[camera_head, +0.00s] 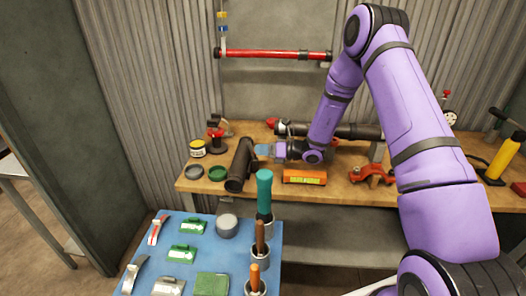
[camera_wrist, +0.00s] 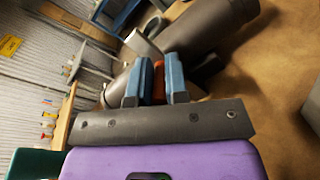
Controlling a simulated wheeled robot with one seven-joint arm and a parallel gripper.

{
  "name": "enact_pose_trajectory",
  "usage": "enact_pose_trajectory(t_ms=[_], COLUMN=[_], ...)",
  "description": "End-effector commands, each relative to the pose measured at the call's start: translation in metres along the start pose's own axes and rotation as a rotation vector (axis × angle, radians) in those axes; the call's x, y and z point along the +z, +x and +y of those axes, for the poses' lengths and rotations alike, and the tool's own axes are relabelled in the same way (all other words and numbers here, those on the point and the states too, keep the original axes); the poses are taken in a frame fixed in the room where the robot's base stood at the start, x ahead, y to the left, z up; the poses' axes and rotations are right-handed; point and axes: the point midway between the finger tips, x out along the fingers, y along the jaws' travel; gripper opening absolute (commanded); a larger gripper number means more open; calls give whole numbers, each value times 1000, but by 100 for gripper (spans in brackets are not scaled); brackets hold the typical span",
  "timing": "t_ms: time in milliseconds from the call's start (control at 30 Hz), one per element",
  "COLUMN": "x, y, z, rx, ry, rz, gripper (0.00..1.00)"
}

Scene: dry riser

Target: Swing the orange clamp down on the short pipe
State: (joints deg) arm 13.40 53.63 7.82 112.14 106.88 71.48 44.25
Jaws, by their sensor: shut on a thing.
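The short pipe (camera_head: 241,165) is a dark tube lying on the wooden bench, its open end toward me. My gripper (camera_head: 263,150) is right beside it, to its right, with its blue fingertips close to the pipe's upper part. In the wrist view my gripper (camera_wrist: 157,82) is shut on a narrow orange piece (camera_wrist: 158,80), which looks like part of the orange clamp. Most of that piece is hidden between the fingers, and I cannot make it out in the head view. A dark pipe (camera_wrist: 210,25) runs behind the fingertips in the wrist view.
An orange box (camera_head: 305,177) and a red pipe fitting (camera_head: 370,174) lie to the right on the bench. A longer dark pipe (camera_head: 358,131) lies behind. A blue tool table (camera_head: 200,228) stands in front.

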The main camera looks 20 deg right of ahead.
Motion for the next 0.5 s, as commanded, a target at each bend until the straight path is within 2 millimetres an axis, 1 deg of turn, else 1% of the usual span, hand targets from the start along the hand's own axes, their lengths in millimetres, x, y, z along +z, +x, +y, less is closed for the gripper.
enact_pose_trajectory(t_ms=[133, 500], x=[5, 9], y=[3, 15], z=[3, 8], rx=[-65, -235], ry=[-18, -55], rz=[98, 360], gripper=[0, 0])
